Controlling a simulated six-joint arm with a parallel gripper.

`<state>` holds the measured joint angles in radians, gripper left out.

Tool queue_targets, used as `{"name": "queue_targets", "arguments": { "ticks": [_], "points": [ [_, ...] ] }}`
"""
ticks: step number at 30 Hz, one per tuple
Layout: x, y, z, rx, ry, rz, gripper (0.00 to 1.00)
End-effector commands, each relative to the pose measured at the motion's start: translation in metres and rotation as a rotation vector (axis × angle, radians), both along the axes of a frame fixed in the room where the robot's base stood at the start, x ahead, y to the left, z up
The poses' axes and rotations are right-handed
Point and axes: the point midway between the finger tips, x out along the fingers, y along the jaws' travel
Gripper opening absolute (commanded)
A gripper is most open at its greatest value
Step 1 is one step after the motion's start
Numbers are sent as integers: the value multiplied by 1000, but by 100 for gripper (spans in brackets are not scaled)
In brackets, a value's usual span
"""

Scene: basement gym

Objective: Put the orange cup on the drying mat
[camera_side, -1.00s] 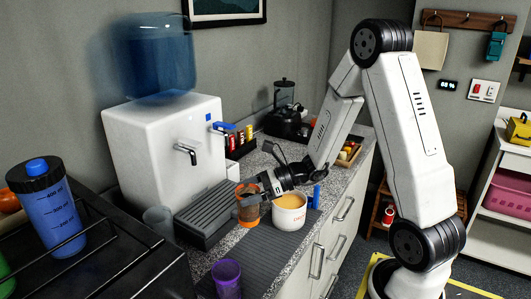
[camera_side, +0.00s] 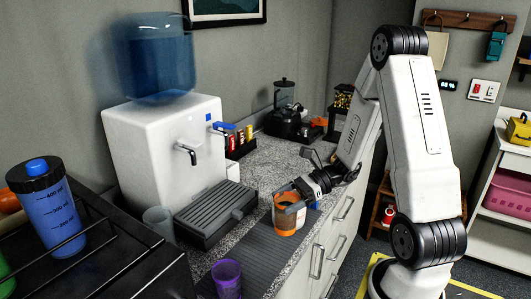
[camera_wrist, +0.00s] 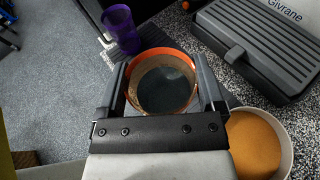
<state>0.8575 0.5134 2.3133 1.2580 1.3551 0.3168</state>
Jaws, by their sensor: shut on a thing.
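The orange cup (camera_side: 284,227) is between the fingers of my gripper (camera_side: 287,207), which is shut on it. In the wrist view the cup (camera_wrist: 165,54) shows its orange rim and dark inside, with a finger on each side. The drying mat (camera_side: 262,250) is the dark ribbed strip along the counter front. In the side view the cup appears at the mat's far end; I cannot tell its exact height above it.
A white mug of orange-yellow drink (camera_wrist: 287,140) stands close beside my gripper, mostly hidden in the side view. A purple cup (camera_side: 227,280) stands at the mat's near end. The dispenser's grey drip tray (camera_side: 215,213) lies left of the mat. The mat's middle is clear.

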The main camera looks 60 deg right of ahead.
Motion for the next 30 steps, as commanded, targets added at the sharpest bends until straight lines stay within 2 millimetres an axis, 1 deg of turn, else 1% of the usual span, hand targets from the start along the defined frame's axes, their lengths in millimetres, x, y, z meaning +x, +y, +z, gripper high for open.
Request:
{"name": "queue_targets", "arguments": {
  "ticks": [6, 10, 13, 22, 26, 30],
  "points": [
    [0, 0, -21, 1, 1, -2, 0],
    [0, 0, -32, 0, 1, -1, 0],
    [0, 0, -36, 0, 0, -1, 0],
    [0, 0, -40, -2, 0, -1, 0],
    [0, 0, -49, 0, 1, -1, 0],
    [0, 0, -61, 0, 2, -2, 0]
  ]
}}
